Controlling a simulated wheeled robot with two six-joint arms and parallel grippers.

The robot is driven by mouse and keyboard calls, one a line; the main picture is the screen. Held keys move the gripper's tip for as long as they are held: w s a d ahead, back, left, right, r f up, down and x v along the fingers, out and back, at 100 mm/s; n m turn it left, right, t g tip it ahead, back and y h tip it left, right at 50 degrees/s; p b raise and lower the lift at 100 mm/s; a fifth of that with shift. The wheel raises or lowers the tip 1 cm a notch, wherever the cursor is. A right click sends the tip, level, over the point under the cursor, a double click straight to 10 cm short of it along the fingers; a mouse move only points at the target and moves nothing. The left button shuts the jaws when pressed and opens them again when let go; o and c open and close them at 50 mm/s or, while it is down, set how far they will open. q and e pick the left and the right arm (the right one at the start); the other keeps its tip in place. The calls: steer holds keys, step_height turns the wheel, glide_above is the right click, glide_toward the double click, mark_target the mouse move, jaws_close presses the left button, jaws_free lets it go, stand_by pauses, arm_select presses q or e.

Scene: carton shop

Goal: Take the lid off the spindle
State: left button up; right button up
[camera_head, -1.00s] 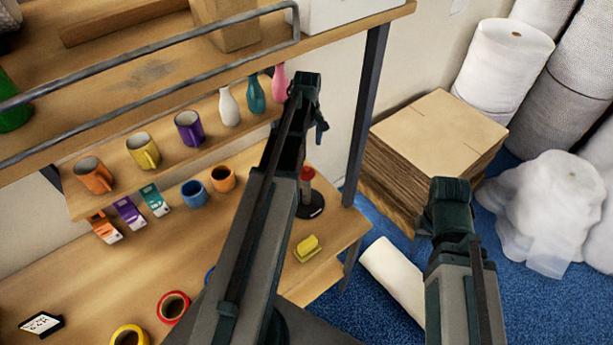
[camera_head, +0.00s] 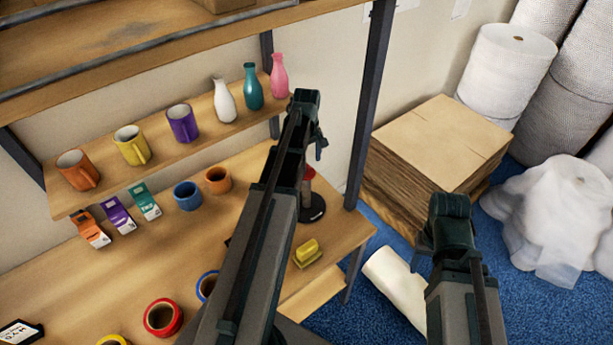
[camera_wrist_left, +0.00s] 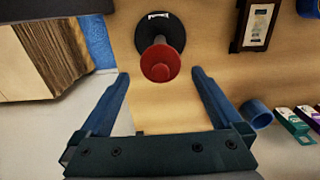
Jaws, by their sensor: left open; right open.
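The spindle (camera_head: 312,208) stands on the table near its right end, with a round black base. Its red lid (camera_head: 309,172) sits on top, partly hidden by my left arm in the head view. In the left wrist view the red lid (camera_wrist_left: 160,63) shows from above, with the black base (camera_wrist_left: 160,27) behind it. My left gripper (camera_head: 318,142) is open and empty. In the wrist view its fingers (camera_wrist_left: 160,78) point toward the lid, one on each side of it, without touching. My right gripper (camera_head: 448,210) is open, away from the table, over the floor side.
A yellow block (camera_head: 307,252) lies near the spindle. Mugs and vases stand on the raised shelf (camera_head: 170,157), with small boxes, cups and tape rolls (camera_head: 163,317) on the table. A shelf post (camera_head: 370,105) rises behind the spindle. Stacked cardboard (camera_head: 440,145) stands right.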

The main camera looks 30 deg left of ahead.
mark_target(307, 166)
arm_select(q)
step_height(307, 166, down, 3)
steer(key=shift+b, duration=1.05)
steer(key=shift+r, duration=0.1)
arm_select(e)
step_height(307, 166, down, 3)
steer(key=shift+r, duration=0.1)
arm_select(q)
steer(key=shift+c, duration=0.3)
steer(key=c, duration=1.2)
steer(key=shift+r, duration=0.15)
arm_select(e)
steer(key=shift+r, duration=0.1)
